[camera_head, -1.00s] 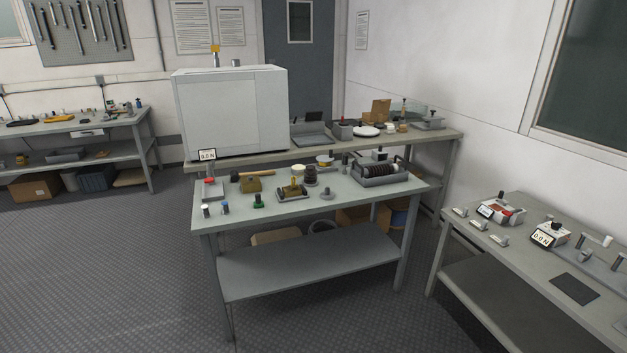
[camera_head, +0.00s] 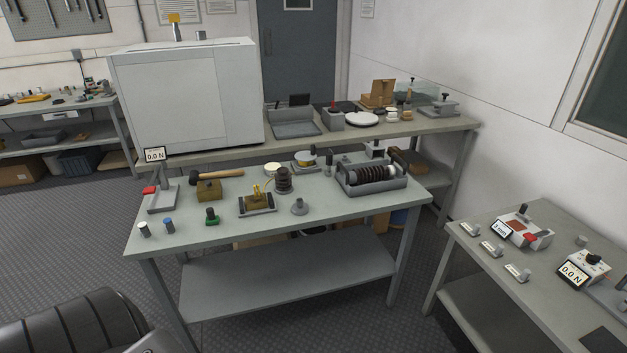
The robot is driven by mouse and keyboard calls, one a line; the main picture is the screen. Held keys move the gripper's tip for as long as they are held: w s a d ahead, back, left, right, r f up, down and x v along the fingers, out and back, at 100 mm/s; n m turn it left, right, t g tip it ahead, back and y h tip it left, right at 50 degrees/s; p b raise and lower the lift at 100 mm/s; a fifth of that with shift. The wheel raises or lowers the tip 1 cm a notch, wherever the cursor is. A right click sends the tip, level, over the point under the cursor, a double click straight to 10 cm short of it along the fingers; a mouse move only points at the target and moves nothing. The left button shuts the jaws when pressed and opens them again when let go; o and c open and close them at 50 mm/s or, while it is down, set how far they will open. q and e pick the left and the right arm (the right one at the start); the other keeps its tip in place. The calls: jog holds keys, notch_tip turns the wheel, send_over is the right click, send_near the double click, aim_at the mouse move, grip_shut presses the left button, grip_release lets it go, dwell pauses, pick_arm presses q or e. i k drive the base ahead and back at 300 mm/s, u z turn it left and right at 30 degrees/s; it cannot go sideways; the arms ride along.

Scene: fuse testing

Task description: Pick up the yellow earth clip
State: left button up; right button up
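A small yellow upright piece (camera_head: 257,192), which may be the yellow earth clip, stands on a brass-coloured block with a grey base (camera_head: 258,210) in the middle of the front table (camera_head: 320,216). It is too small to make out its shape. Another yellow part (camera_head: 305,161) shows under a pale disc farther back on that table. Neither of my grippers is in view, and nothing is seen held.
A ribbed coil unit (camera_head: 370,175) stands at the table's right, with a mallet (camera_head: 216,175), a 0.0 N gauge stand (camera_head: 160,190) and a green-based part (camera_head: 211,217) at the left. A large white cabinet (camera_head: 185,95) is behind. Another bench (camera_head: 480,263) stands right.

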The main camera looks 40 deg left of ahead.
aim_at(257, 197)
jog(key=z, duration=0.05)
jog(key=i, duration=1.05)
jog(key=u, duration=0.75)
jog(key=i, duration=1)
jog(key=u, duration=0.95)
jog(key=i, duration=0.25)
jog(key=u, duration=0.1)
